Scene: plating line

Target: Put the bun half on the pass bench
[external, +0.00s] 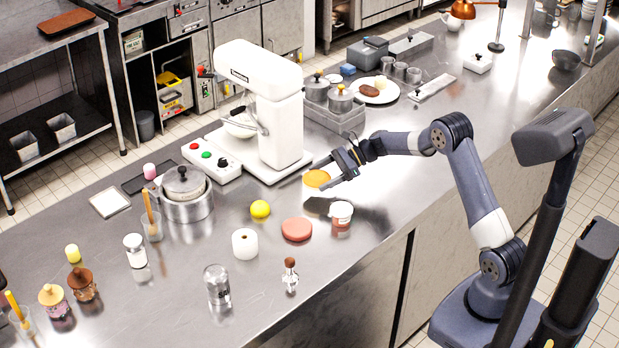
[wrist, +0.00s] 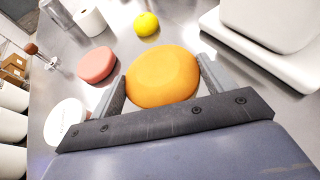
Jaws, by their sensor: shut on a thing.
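The bun half (external: 316,179) is a round orange-tan piece. My gripper (external: 336,177) is shut on it and holds it above the steel pass bench (external: 375,215). A dark shadow lies on the steel below it. In the wrist view the bun half (wrist: 163,77) sits between the two fingers of my gripper (wrist: 160,85), one on each side. The bench also shows in the wrist view (wrist: 185,35) beyond the bun half.
A pink-red patty (external: 297,229), a yellow lemon (external: 260,208) and a white roll (external: 245,243) are nearby. A white mixer (external: 270,110) stands at the left of my gripper. Bare steel lies right of the tub.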

